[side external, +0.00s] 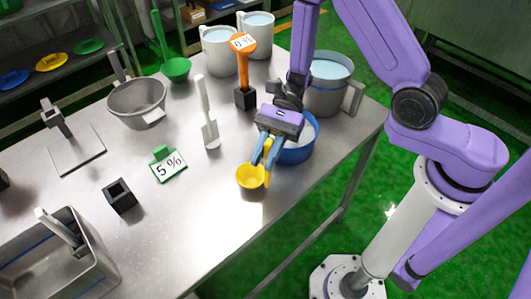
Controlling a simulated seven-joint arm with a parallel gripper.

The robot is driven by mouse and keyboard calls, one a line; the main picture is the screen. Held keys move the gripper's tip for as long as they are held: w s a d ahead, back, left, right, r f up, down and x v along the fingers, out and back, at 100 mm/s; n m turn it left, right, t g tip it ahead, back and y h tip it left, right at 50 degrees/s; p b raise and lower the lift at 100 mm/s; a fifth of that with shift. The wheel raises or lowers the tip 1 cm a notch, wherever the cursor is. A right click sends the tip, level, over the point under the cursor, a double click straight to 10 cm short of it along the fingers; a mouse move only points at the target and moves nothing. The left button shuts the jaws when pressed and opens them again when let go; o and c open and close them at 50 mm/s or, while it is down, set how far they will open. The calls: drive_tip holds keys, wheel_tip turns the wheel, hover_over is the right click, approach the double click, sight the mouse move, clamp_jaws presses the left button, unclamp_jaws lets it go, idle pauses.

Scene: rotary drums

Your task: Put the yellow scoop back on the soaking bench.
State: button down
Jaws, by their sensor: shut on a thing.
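The yellow scoop (251,178) is in the side external view, near the front right edge of the steel bench (190,215). My gripper (264,156) is shut on the scoop, its blue fingers reaching down to it from behind. The scoop's cup faces up. A dark shadow lies just below the cup; I cannot tell whether the scoop touches the bench top or hangs slightly above it.
A blue tub (297,158) of white material stands right behind my gripper. The bench front before the scoop is clear.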

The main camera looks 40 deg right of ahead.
drive_tip(key=shift+f, duration=0.1)
drive_tip(key=c, duration=1)
unclamp_jaws()
drive_tip(key=shift+w+d+r, duration=0.15)
drive_tip(key=shift+d+r, duration=0.05)
drive_tip(key=v, duration=1.2)
drive_tip(key=s+d+r+n+t+h, duration=0.1)
drive_tip(key=s+d+r+n+h, duration=0.1)
drive_tip(key=s+n+h, duration=0.2)
drive_tip(key=s+d+r+n+t+h, duration=0.2)
drive_tip(key=s+n, duration=0.6)
drive_tip(key=n, duration=0.5)
drive_tip(key=s+d+r+n+t+h, duration=0.2)
drive_tip(key=s+n+h, duration=0.4)
drive_tip(key=n, duration=0.3)
drive_tip(key=shift+s+d, duration=0.5)
drive_tip(key=shift+d, duration=0.4)
